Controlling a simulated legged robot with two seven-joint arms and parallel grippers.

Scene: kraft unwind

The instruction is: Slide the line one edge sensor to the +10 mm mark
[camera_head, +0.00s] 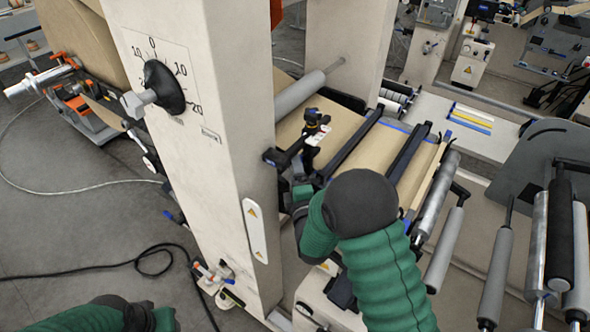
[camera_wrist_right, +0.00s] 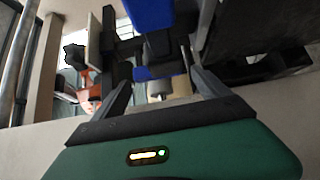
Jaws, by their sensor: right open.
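The edge sensor, which I take to be the black device with a knob and a small white-and-red label (camera_head: 316,122), stands on a bracket beside the brown kraft web (camera_head: 345,122) in the head view. My right arm reaches up to just below it, and its hand is mostly hidden behind my forearm. In the right wrist view my right gripper (camera_wrist_right: 160,88) is open, with its fingers spread below a dark block (camera_wrist_right: 158,45) and blue parts (camera_wrist_right: 150,14). I cannot tell whether they touch. I cannot make out a +10 mm mark. My left forearm shows at the bottom left; its gripper is out of view.
A cream machine post (camera_head: 200,130) with a dial numbered around 0 and a black knob (camera_head: 165,88) stands left of my right arm. Rollers (camera_head: 500,255) are on the right. A black cable (camera_head: 120,262) lies on the grey floor.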

